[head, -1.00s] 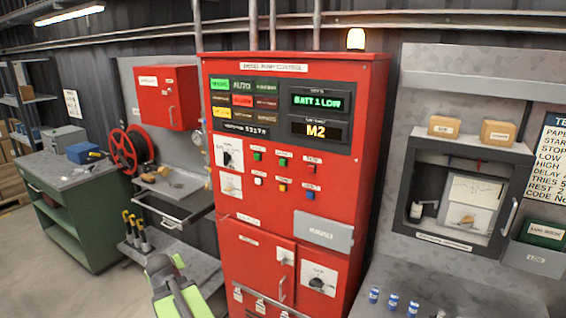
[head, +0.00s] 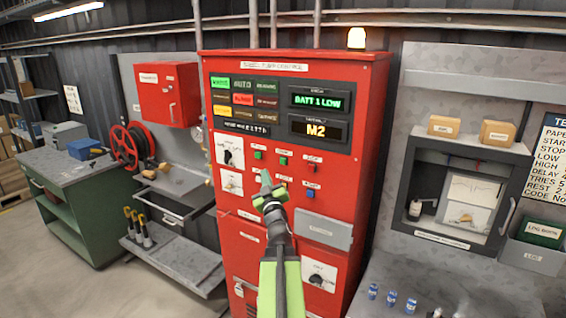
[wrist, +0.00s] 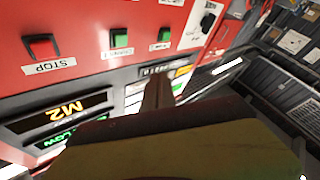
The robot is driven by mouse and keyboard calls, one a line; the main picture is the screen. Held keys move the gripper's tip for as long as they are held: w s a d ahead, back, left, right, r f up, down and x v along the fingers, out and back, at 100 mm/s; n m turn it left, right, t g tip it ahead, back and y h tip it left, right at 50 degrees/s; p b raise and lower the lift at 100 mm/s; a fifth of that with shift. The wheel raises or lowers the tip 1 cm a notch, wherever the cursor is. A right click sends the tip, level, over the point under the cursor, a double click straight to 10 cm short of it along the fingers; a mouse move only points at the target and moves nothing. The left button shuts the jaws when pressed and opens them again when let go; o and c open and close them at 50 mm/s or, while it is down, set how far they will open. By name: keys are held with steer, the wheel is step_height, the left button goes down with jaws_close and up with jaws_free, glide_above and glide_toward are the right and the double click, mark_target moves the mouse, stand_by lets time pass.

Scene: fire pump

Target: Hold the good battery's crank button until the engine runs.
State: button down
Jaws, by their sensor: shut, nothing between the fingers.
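The red pump control cabinet (head: 360,130) faces me. Its displays read "BATT 1 LOW" (head: 318,102) and "M2" (head: 317,130). Two green buttons, a left one (head: 257,155) and a right one (head: 283,160), sit in the upper row with a red button (head: 311,168). In the upside-down wrist view, the red button (wrist: 41,47) is labelled STOP; the green buttons' labels (wrist: 104,54) are blurred. My gripper (head: 265,181) is shut and empty, in front of the lower button row, hiding part of it. Its fingers (wrist: 158,92) show before the panel in the wrist view.
A blue button (head: 310,194) sits at the lower right of the button group. A grey holder (head: 323,230) sticks out below. Rotary switches (head: 230,152) are at left. An amber beacon (head: 356,38) is lit on top.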

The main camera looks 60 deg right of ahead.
mark_target(283, 161)
steer(key=d, duration=0.8)
steer(key=shift+d, duration=0.4)
steer(key=shift+d, duration=0.15)
stand_by(1.7)
steer(key=shift+d, duration=0.25)
